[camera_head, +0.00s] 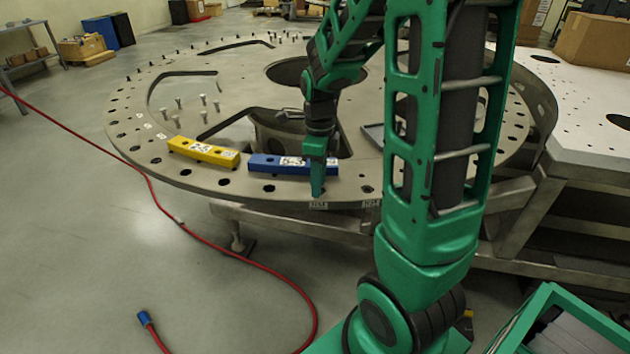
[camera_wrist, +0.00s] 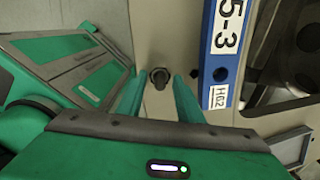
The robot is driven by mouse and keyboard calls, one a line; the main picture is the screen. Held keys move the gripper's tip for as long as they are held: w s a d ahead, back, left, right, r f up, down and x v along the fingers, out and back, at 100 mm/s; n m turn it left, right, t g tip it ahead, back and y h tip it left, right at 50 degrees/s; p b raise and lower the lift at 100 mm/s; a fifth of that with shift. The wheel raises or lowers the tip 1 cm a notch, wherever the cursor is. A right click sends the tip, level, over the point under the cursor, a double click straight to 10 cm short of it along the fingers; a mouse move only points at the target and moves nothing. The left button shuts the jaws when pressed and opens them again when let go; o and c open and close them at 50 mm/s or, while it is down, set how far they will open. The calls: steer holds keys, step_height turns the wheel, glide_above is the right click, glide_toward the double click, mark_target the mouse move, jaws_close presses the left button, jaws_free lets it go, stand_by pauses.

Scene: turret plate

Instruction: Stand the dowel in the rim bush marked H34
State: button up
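My gripper (camera_head: 318,190) points down at the near rim of the large round turret plate (camera_head: 215,185). In the wrist view its two green fingers (camera_wrist: 160,80) are apart. A small dark round piece (camera_wrist: 159,77) with a grey edge shows between the fingertips, with a gap on both sides. I cannot tell whether it is the dowel's end, a bush or both. White labels (camera_head: 371,203) sit on the rim edge by the gripper, too small to read. I cannot make out the mark H34 in either view.
A yellow block (camera_head: 203,151) lies further left. Several pegs (camera_head: 202,115) stand on the plate near its cut-outs. A red hose (camera_head: 250,262) crosses the floor.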

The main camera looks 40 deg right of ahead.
steer(key=shift+r, duration=0.1)
step_height(320, 180, up, 11)
steer(key=shift+f, duration=0.2)
stand_by(0.4)
steer(key=shift+w, duration=0.1)
stand_by(0.4)
steer(key=s+f+n, duration=0.3)
steer(key=s+n, duration=1.8)
steer(key=n, duration=0.1)
steer(key=shift+a, duration=0.45)
steer(key=shift+w+f, duration=0.1)
